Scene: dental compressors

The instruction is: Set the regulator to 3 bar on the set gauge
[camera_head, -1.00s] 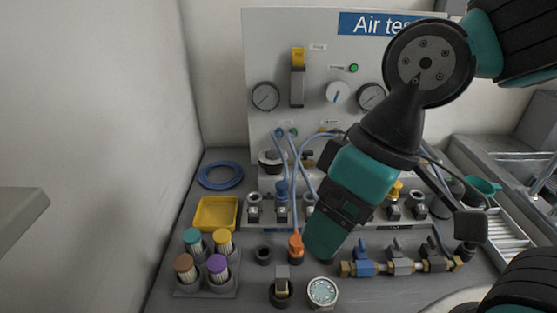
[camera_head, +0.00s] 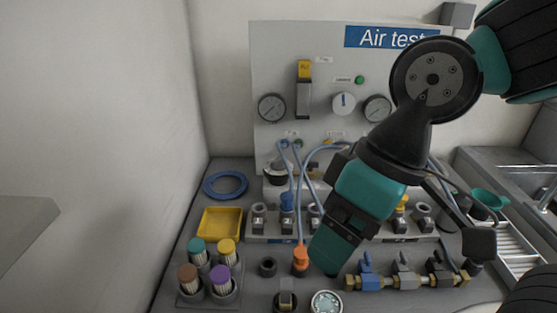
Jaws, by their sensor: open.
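A round gauge (camera_head: 271,108) is at the panel's left and another gauge (camera_head: 377,108) is just right of the knob. I cannot tell which is the set gauge or read their values. My gripper (camera_head: 330,258) is open and points down over the bench, below and apart from the knob. Its fingers overlap in this view, and nothing shows held in it.
An orange-topped fitting (camera_head: 300,259) stands close left of my gripper, with blue hoses above it. A valve row (camera_head: 405,277) is to the right. A loose round gauge (camera_head: 326,302) lies in front. A yellow tray (camera_head: 220,222) and capped cartridges (camera_head: 222,279) are at left.

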